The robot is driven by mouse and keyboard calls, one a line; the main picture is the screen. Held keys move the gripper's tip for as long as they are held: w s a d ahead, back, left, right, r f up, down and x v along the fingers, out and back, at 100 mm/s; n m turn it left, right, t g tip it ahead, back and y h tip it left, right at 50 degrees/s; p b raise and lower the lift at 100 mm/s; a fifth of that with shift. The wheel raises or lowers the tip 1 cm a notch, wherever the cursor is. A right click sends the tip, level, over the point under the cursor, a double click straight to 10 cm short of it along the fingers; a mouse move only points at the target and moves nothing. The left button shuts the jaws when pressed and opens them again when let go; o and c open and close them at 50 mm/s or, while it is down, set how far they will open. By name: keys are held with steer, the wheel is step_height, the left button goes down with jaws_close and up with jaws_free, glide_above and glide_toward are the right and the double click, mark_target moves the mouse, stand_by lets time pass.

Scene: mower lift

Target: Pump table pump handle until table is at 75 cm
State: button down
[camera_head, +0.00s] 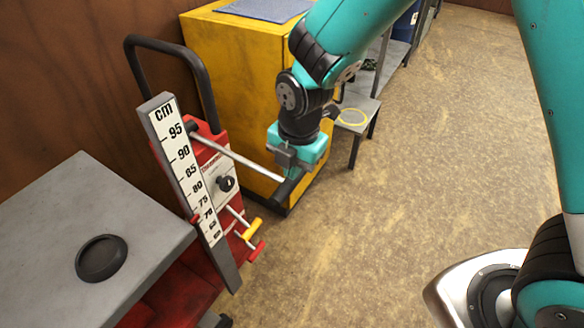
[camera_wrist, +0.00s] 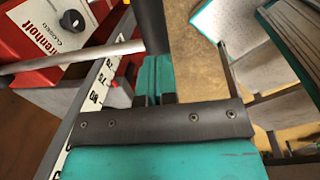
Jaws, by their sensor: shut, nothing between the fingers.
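The pump handle is a metal rod (camera_head: 238,156) that slants down to the right from the red pump unit (camera_head: 207,135). It ends in a black grip (camera_head: 291,189). My gripper (camera_head: 283,168) is at that end of the handle. In the wrist view its teal fingers (camera_wrist: 155,70) are shut together, with the black grip (camera_wrist: 151,25) just past their tips; I cannot tell whether they touch. The grey lift table (camera_head: 60,225) is at left. The cm scale (camera_head: 188,170) stands beside it, with a red pointer (camera_head: 195,219) around the 70 mark, hard to read exactly.
A black round disc (camera_head: 101,258) lies on the table. Below the handle are a yellow-tipped lever (camera_head: 251,230) and a red-tipped lever (camera_head: 256,251). A yellow cabinet (camera_head: 230,75) stands close behind my gripper. The floor at right is mostly clear.

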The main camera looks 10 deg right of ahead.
stand_by(0.4)
steer(key=s+d+r+m+y, duration=0.1)
steer(key=s+d+r+m, duration=0.1)
steer(key=s+r+m, duration=0.6)
steer(key=s+d+r+m+y, duration=0.2)
steer(key=s+r+m, duration=0.7)
steer(key=m, duration=0.3)
steer(key=shift+s+d+g, duration=0.3)
steer(key=shift+d+g, duration=0.05)
steer(key=shift+g, duration=0.05)
